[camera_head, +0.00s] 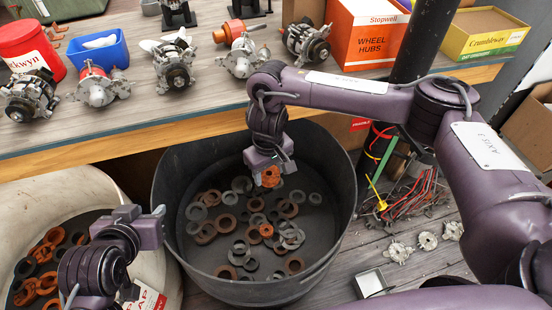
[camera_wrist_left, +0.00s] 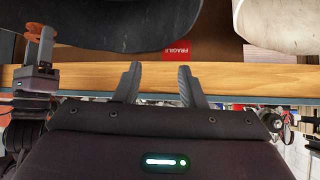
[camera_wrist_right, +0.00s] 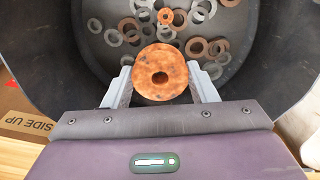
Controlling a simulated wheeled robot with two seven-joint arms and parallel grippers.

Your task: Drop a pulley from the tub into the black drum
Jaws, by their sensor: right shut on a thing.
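My right gripper (camera_wrist_right: 161,88) is shut on a rusty orange pulley (camera_wrist_right: 160,73), a thick disc with a centre hole. In the head view the pulley (camera_head: 270,177) hangs inside the mouth of the black drum (camera_head: 172,215), above its floor. Several grey and rusty rings and a small orange piece (camera_head: 266,230) lie on the drum floor. The white tub (camera_head: 100,186) at the left holds several orange and dark pulleys (camera_head: 46,285). My left gripper (camera_wrist_left: 158,75) is open and empty, with its fingers apart; in the head view it is between tub and drum.
A wooden bench (camera_head: 130,135) behind the drum carries several alternators (camera_head: 174,72), a red bucket (camera_head: 30,48), a blue bin (camera_head: 98,50) and a wheel hubs box (camera_head: 368,35). Wires (camera_head: 410,195) and metal parts (camera_head: 426,241) lie on the floor right of the drum.

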